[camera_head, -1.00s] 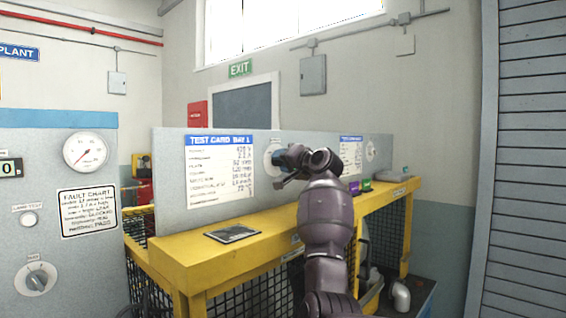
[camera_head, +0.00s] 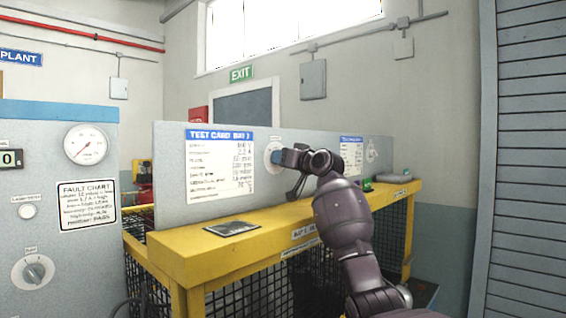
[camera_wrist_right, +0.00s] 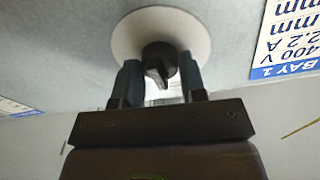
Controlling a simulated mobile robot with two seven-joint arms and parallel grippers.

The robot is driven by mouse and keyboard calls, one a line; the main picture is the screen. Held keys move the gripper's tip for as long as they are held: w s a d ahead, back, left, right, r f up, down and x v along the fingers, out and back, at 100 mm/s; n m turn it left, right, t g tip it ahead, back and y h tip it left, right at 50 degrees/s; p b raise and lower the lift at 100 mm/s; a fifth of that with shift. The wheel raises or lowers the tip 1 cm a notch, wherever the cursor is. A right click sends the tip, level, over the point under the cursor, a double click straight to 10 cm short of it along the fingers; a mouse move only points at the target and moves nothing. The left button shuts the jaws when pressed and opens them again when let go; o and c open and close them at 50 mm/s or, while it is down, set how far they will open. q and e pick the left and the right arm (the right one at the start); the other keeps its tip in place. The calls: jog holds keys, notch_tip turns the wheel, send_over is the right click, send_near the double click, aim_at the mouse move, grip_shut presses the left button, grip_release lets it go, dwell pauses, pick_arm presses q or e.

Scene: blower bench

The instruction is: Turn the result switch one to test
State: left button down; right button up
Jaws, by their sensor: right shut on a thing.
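The result switch is a black knob (camera_wrist_right: 158,62) on a round white plate (camera_wrist_right: 160,28), set in the grey upright panel beside the bay 1 test card. In the head view the white plate (camera_head: 268,158) shows just right of that card, and the knob is hidden by my gripper. My right gripper (camera_head: 278,157) is up against the plate. In the right wrist view its two fingers (camera_wrist_right: 160,80) stand on either side of the knob, shut on it. The knob's pointer ridge shows between the fingers. My left gripper is not in view.
The bay 1 test card (camera_head: 219,165) is left of the switch. A yellow bench (camera_head: 200,242) runs below the panel, with a dark flat tablet (camera_head: 232,228) on it. A second card (camera_head: 351,155) and another dial (camera_head: 371,150) are farther right.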

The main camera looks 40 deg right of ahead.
jog(key=shift+n, duration=0.7)
jog(key=o, duration=0.9)
jog(key=shift+s, duration=0.1)
jog(key=shift+s+d+f+b, duration=0.15)
jog(key=shift+s+b, duration=0.3)
jog(key=shift+s, duration=1.35)
jog(key=shift+s+a+f+b, duration=0.1)
jog(key=shift+s+b, duration=0.3)
jog(key=shift+s, duration=1.35)
jog(key=shift+s+d+f+b, duration=0.15)
jog(key=shift+s+b, duration=0.3)
jog(key=shift+s, duration=1.35)
jog(key=shift+a, duration=0.1)
